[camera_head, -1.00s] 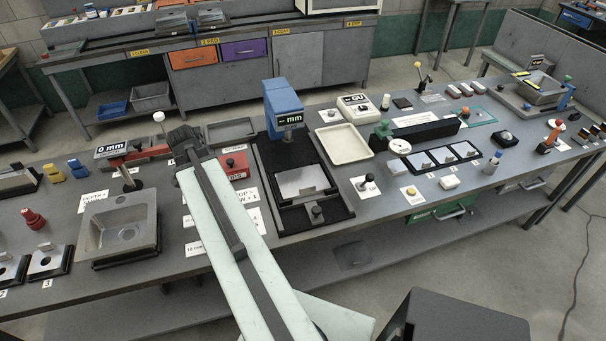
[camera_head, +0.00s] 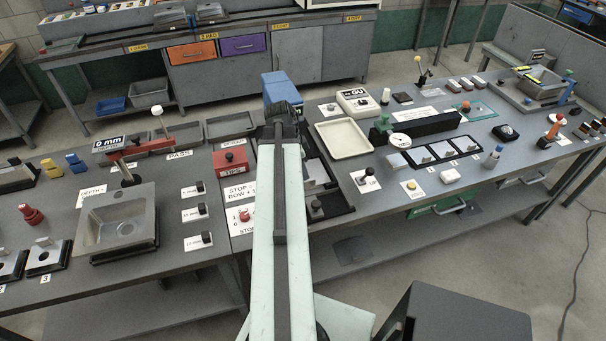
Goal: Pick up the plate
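Several smaller silver plates (camera_head: 419,156) sit in a black frame to the right, and I cannot tell which plate is meant. My gripper (camera_head: 279,112) is at the far end of my arm, overlapping the lower part of the blue gauge head in the picture. Its fingers are too dark and small to show whether they are open, and nothing is seen held.
A cream tray (camera_head: 345,139) and a black bar (camera_head: 425,128) stand right of the fixture. A red box (camera_head: 231,159) and a lever with a white knob (camera_head: 158,112) stand left. A steel sink (camera_head: 118,224) is at the front left.

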